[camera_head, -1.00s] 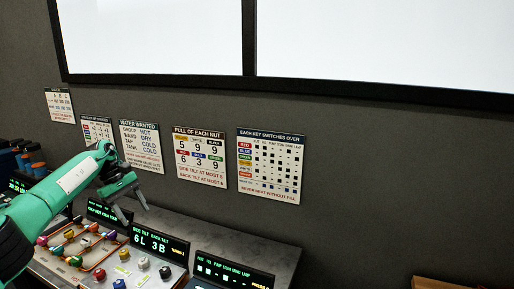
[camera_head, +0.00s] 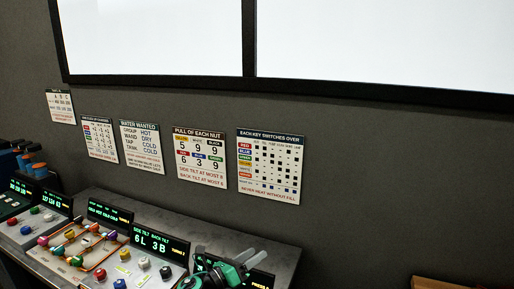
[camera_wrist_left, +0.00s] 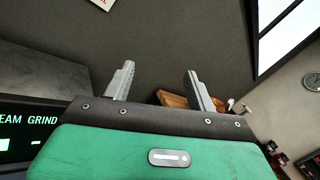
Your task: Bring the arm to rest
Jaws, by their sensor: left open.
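My left gripper (camera_head: 238,262) shows low in the head view, in front of the rightmost display at the bench's right end. In the left wrist view its two grey fingers (camera_wrist_left: 159,85) stand wide apart with nothing between them. The green gripper body fills the bottom of that view. The rest of the left arm is mostly below the head view's lower edge. My right gripper is in neither view.
The grey bench (camera_head: 205,228) carries a panel of coloured knobs (camera_head: 88,243) and a display reading 6L 3B (camera_head: 160,243). Charts such as the key chart (camera_head: 270,165) hang on the wall. A wooden surface (camera_head: 445,283) shows at lower right. The air above the bench is clear.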

